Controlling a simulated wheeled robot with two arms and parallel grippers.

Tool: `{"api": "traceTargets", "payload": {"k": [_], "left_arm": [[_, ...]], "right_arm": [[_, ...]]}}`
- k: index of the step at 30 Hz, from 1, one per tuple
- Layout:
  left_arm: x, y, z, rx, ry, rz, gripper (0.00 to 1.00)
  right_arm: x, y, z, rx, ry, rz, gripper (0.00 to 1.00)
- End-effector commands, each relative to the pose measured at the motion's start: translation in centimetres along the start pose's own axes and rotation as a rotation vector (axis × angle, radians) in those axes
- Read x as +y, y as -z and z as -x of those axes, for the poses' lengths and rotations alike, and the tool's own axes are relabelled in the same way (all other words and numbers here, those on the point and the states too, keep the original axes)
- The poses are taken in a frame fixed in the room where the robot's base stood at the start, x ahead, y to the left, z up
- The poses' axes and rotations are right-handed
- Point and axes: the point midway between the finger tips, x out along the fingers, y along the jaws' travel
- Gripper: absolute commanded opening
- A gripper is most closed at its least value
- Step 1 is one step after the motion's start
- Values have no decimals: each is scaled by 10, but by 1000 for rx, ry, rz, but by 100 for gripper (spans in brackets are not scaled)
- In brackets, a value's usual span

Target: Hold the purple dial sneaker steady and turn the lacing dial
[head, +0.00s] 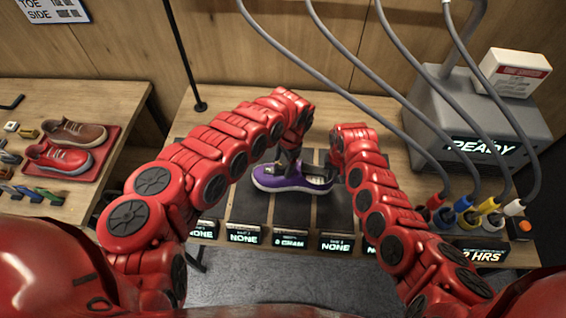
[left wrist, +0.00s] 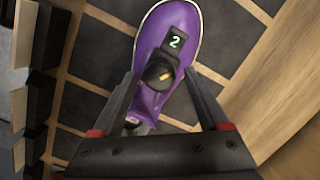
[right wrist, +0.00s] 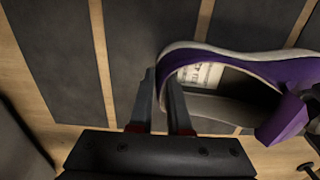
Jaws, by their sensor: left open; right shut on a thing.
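The purple sneaker (head: 285,185) lies upright on the dark mat of the bench, toe to the left in the head view. In the left wrist view its purple upper (left wrist: 160,28) carries a small display reading 2 (left wrist: 176,42) and a round black lacing dial (left wrist: 159,72) with a yellow mark. My left gripper (left wrist: 160,76) is open, with one finger on each side of the dial. It comes down over the shoe in the head view (head: 290,158). My right gripper (right wrist: 160,80) is shut on the collar edge at the sneaker's heel end. The shoe's pale inner label (right wrist: 200,74) shows.
Small display signs (head: 244,236) line the bench's front edge. A grey machine (head: 480,120) reading READY stands at the right, with hanging cables and coloured plugs (head: 488,206). A side table at the left holds a red tray (head: 93,160) with two other shoes.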

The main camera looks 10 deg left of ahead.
Motion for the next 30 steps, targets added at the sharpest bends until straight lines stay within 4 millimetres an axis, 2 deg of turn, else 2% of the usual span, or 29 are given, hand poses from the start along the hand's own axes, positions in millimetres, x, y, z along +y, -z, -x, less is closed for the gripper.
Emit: {"api": "traceTargets", "payload": {"k": [5, 8, 11, 18, 21, 25, 30], "left_arm": [[-1, 0, 3, 1, 1, 0, 77], [-2, 1, 13, 2, 3, -1, 77], [-2, -1, 28, -2, 2, 1, 77], [-3, 0, 83, 2, 5, 2, 77], [-2, 0, 100, -1, 2, 0, 77], [-2, 1, 115, 3, 3, 1, 77], [-1, 1, 120, 1, 1, 0, 77]], "right_arm": [[0, 0, 0, 1, 1, 0, 0], [0, 0, 0, 1, 1, 0, 0], [0, 0, 0, 1, 1, 0, 0], [0, 0, 0, 1, 1, 0, 0], [0, 0, 0, 1, 1, 0, 0], [0, 0, 0, 1, 1, 0, 0], [0, 0, 0, 1, 1, 0, 0]]}}
